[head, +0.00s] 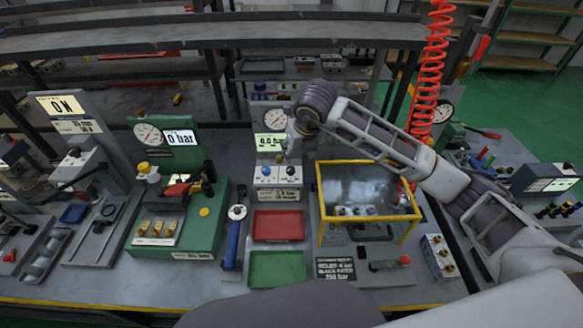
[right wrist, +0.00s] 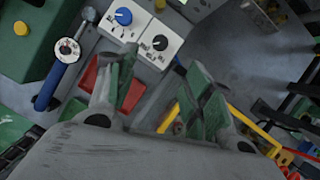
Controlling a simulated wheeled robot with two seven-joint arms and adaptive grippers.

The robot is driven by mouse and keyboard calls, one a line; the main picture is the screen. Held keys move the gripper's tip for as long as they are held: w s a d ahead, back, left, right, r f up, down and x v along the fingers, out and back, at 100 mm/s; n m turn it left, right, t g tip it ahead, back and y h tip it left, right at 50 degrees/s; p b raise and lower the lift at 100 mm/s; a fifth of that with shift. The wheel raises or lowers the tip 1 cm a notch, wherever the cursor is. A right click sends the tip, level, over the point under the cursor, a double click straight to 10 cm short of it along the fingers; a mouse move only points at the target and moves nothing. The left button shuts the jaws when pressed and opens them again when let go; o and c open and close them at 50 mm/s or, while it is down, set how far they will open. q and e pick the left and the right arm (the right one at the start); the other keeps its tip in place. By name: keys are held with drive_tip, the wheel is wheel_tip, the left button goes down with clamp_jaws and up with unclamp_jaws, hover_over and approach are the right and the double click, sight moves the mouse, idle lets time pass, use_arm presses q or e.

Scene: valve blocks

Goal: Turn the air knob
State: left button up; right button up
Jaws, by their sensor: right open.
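A control panel stands in the middle of the bench. It carries a white plate with a blue knob (head: 265,171) and one with a dark knob (head: 290,171). In the right wrist view the blue knob (right wrist: 124,17) and the black knob (right wrist: 160,42) show at the top, and their labels are too small to tell which is the air knob. My right gripper (head: 298,131) is above and in front of this panel. In its wrist view the gripper (right wrist: 157,78) has its green-padded fingers spread, empty, apart from both knobs. My left gripper is not seen.
A gauge and a 6.0 bar display (head: 270,142) are above the knobs. A red tray (head: 278,225) and a green tray (head: 277,268) lie in front. A yellow-framed clear box (head: 321,215) stands at the right, and a blue-handled tool (head: 233,240) at the left.

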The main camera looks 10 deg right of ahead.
drive_tip(key=shift+w+f, duration=0.1)
drive_tip(key=b, duration=0.3)
approach(291, 169)
drive_tip(key=shift+f, duration=0.7)
drive_tip(key=b+x, duration=0.1)
drive_tip(key=x, duration=0.3)
drive_tip(key=shift+w+a+b, duration=0.1)
drive_tip(key=shift+w+b, duration=0.05)
drive_tip(key=shift+b, duration=0.25)
drive_tip(key=shift+b+x, duration=0.55)
drive_tip(key=shift+x, duration=0.75)
drive_tip(key=shift+w+f, duration=0.1)
drive_tip(key=shift+f, duration=0.1)
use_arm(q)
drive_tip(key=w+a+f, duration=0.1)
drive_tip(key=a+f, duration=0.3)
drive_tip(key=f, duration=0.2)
use_arm(e)
drive_tip(key=c, duration=1)
